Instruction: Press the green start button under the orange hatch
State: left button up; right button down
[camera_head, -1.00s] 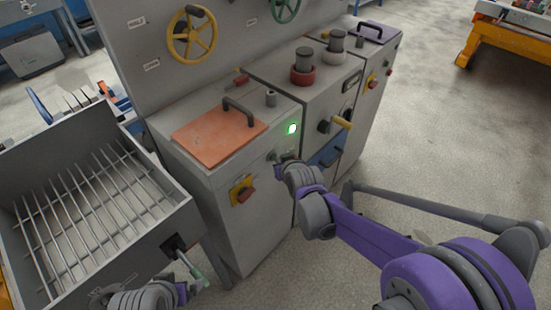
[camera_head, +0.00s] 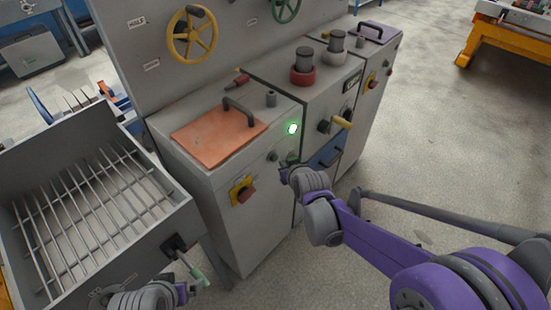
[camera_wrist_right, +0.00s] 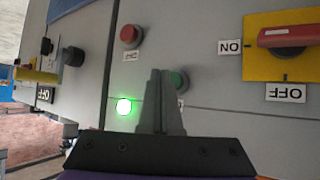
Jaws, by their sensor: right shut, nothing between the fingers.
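The orange hatch (camera_head: 218,135) lies closed on top of the grey cabinet, its dark handle upright. The green start button (camera_wrist_right: 180,80) shows in the right wrist view, partly hidden behind my right fingers; a small round button (camera_head: 272,155) on the cabinet front appears to be it in the head view. My right gripper (camera_wrist_right: 160,74) is shut and empty, its tips beside the button in the picture; I cannot tell whether they touch it. It also shows in the head view (camera_head: 290,161). A green lamp (camera_head: 293,129) is lit. My left gripper (camera_head: 190,281) is near a green-tipped handle, its jaws unclear.
A red button (camera_wrist_right: 131,36) and a yellow switch plate with a red handle (camera_wrist_right: 284,44) share the cabinet front. A grey slatted tray (camera_head: 150,232) stands at the left. Knobs and a blue drawer (camera_head: 327,152) are to the right. The floor at right is open.

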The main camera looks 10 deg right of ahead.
jog(key=shift+s+d, duration=0.75)
jog(key=shift+s, duration=0.25)
jog(key=shift+s+d, duration=0.75)
jog(key=shift+s, duration=0.2)
jog(key=s+d+r+g+p, duration=0.1)
jog(key=s+r+g+p, duration=0.1)
jog(key=s, duration=1)
jog(key=s+d+r+m+g+h+p, duration=0.1)
jog(key=s+r+g+p, duration=0.2)
jog(key=s, duration=1)
jog(key=shift+r+m+p, duration=0.3)
jog(key=shift+r+p, duration=0.5)
jog(key=shift+r, duration=0.1)
